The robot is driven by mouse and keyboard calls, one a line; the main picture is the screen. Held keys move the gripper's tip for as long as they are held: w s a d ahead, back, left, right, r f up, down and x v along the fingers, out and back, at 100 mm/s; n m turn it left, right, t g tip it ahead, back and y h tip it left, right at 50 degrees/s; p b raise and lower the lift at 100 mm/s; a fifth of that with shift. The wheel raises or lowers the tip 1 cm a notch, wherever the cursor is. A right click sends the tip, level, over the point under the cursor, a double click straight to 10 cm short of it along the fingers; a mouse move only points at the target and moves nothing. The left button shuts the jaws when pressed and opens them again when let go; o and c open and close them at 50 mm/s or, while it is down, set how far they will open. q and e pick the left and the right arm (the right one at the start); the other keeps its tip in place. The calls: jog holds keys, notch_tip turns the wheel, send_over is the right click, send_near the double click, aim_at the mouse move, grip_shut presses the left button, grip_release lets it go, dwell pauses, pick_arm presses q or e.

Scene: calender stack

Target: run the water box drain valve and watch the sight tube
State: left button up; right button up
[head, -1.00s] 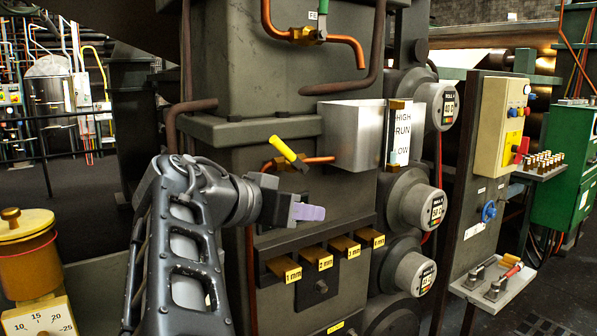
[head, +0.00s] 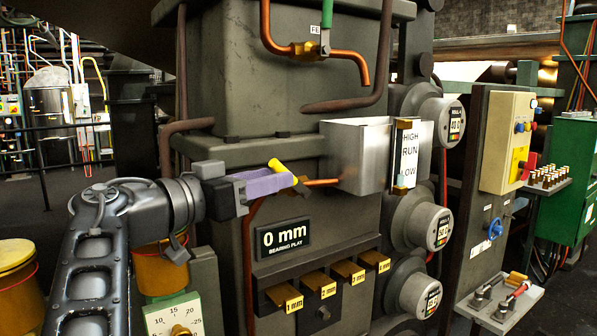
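The drain valve's yellow handle (head: 279,167) slants down to the right on a copper pipe (head: 322,183) that runs to the silver water box (head: 352,155). The sight tube (head: 401,160) stands on the box's right side, beside a white plate (head: 409,152) marked HIGH, RUN and LOW. Its water level is too small to read.
A feed valve with a green handle (head: 326,18) is above. Below the gripper are a "0 mm" display (head: 282,237) and several yellow-tagged blocks (head: 328,288). Round roll gauges (head: 437,228) and a control panel (head: 497,150) stand right. A dial scale (head: 175,318) is at lower left.

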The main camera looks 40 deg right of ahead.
jog(key=d, duration=0.7)
jog(key=shift+w, duration=0.35)
jog(key=shift+c, duration=0.3)
grip_shut()
dwell(0.8)
